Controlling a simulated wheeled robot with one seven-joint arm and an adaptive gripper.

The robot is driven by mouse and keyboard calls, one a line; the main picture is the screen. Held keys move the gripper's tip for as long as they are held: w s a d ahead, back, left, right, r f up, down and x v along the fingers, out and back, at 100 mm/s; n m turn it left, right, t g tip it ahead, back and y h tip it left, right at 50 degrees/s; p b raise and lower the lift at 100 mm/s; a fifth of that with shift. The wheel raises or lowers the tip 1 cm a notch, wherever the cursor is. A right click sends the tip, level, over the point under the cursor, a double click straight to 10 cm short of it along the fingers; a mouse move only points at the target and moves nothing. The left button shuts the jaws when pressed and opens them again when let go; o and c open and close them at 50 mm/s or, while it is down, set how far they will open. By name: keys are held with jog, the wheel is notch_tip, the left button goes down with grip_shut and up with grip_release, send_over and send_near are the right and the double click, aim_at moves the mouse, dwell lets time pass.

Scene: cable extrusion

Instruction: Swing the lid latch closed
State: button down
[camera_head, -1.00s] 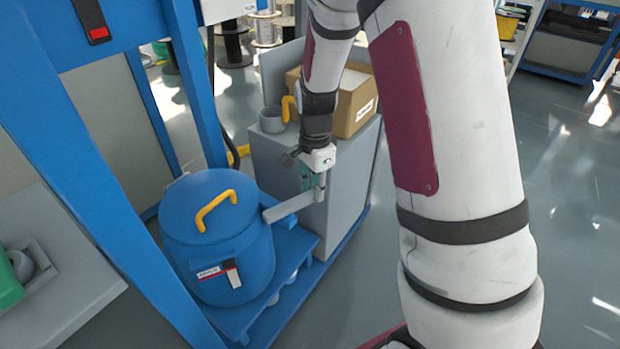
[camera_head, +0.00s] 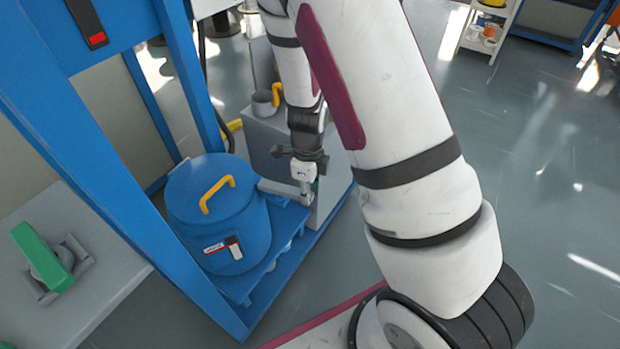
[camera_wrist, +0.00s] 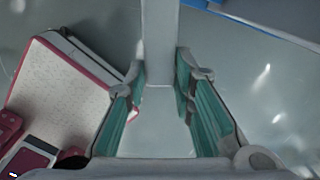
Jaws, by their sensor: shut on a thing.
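The lid latch (camera_head: 280,190) is a flat grey bar that sticks out to the right from the rim of a blue drum (camera_head: 235,240). The drum's round blue lid (camera_head: 190,190) has a yellow handle and sits on top. My gripper (camera_head: 309,196) is at the bar's free end, to the right of the drum, and is shut on it. In the wrist view the grey latch bar (camera_wrist: 160,45) runs between the green-padded fingers of my gripper (camera_wrist: 160,95). The exact finger contact is partly hidden in the head view.
The drum stands on a blue pallet (camera_head: 243,288) beside a blue frame post (camera_head: 187,75). A grey cabinet (camera_head: 335,190) with a grey cup (camera_head: 265,103) stands close behind my gripper. A green lever (camera_head: 42,255) sits on a grey surface at left. Floor is clear at right.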

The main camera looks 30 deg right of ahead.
jog(key=shift+s+a+m+p, duration=0.35)
jog(key=shift+m+p, duration=0.2)
jog(key=shift+m, duration=0.2)
jog(key=shift+s+a+m+p, duration=0.25)
jog(key=shift+a+m+p, duration=0.25)
jog(key=shift+m, duration=0.25)
jog(key=c, duration=1.4)
grip_release()
jog(key=shift+o, duration=0.2)
jog(key=shift+r, duration=0.1)
notch_tip(320, 180, up, 12)
